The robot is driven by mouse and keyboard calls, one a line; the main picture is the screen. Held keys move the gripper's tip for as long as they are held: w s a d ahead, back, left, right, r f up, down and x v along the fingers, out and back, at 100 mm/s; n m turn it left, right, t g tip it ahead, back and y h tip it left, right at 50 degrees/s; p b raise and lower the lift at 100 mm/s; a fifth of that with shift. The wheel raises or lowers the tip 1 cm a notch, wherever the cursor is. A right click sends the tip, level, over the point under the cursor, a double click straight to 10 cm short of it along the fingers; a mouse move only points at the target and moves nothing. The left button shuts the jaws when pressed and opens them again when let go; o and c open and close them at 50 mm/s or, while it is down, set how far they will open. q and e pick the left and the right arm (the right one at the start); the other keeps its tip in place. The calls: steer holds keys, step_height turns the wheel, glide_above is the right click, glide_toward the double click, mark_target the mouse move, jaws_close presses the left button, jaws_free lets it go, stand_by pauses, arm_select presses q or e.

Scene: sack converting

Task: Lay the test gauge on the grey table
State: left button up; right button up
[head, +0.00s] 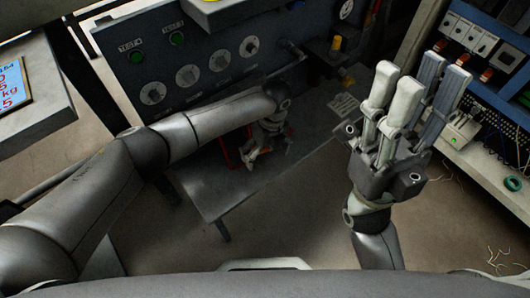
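The grey table (215,188) stands below a dark panel. My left arm reaches over it from the left, and my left gripper (267,152) points down close to its top. Pale finger parts show there with something red (247,150) beside them. It is too small and dark to tell whether the fingers are shut or hold anything. I cannot pick out a loose test gauge with certainty. My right gripper (415,85) is raised at the right, fingers up and apart, with nothing between them.
The dark panel (200,40) carries several round dials (219,60) and green buttons. A blue-framed rack with a pale shelf (480,170) stands at the right. A scale display (12,85) is at the left. The floor in front is mostly clear.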

stand_by(0.3)
arm_select(q)
step_height(320, 180, up, 12)
steer(key=w+d, duration=0.1)
steer(key=shift+d, duration=0.2)
steer(key=shift+f, duration=0.1)
stand_by(0.5)
